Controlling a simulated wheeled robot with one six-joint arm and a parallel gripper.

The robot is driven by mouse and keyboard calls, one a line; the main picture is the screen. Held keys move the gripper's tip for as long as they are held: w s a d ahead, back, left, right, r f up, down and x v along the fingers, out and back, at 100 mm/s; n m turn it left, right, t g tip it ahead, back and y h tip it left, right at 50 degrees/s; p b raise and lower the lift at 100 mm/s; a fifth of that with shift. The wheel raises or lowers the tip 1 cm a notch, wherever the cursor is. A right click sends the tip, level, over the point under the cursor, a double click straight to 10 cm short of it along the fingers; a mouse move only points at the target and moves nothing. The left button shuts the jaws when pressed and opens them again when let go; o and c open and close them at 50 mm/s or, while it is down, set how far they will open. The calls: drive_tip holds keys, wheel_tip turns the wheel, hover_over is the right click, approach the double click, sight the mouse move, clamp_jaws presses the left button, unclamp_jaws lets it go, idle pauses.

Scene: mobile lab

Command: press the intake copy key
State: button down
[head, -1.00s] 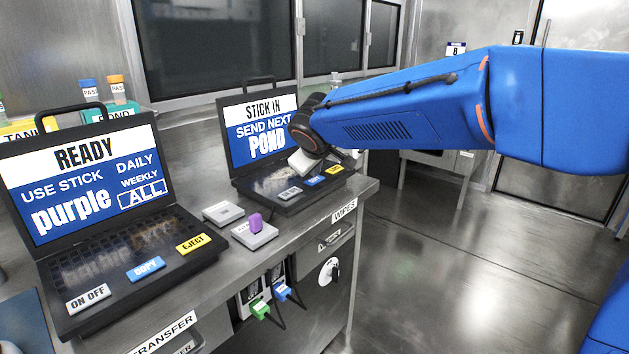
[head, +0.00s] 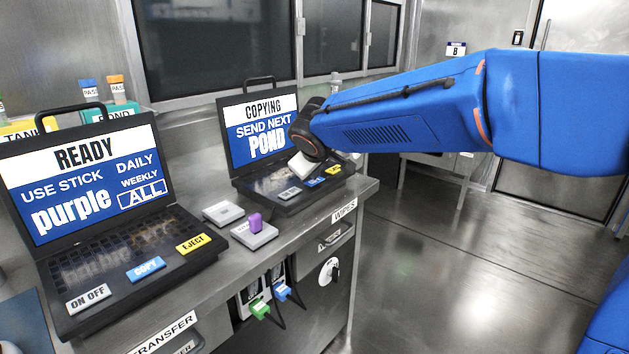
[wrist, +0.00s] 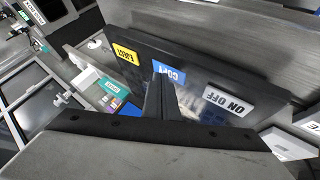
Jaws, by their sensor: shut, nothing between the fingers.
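The far laptop (head: 260,133) stands open, and its screen reads COPYING, SEND NEXT POND. No label marks it as the intake one. Its front edge holds a grey key (head: 290,193), a blue COPY key (head: 314,182) and a yellow key (head: 334,170). In the wrist view the keys read EJECT (wrist: 127,55), COPY (wrist: 170,73) and ON OFF (wrist: 227,101). My gripper (wrist: 160,72) is shut and empty, its tips at the COPY key's edge. I cannot tell whether they touch it. In the head view my arm's end hides part of the far laptop.
The near laptop (head: 85,165) reads READY, USE STICK purple, and has its own COPY key (head: 146,269). Between the laptops lie a grey block (head: 223,213) and a pad (head: 254,236) bearing a purple stick (head: 255,222). The floor to the right is clear.

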sight(315, 183)
drive_tip(key=shift+r, duration=0.8)
drive_tip(key=shift+r, duration=0.1)
wheel_tip(315, 183, up, 5)
drive_tip(key=shift+f, duration=0.1)
idle(0.7)
idle(0.4)
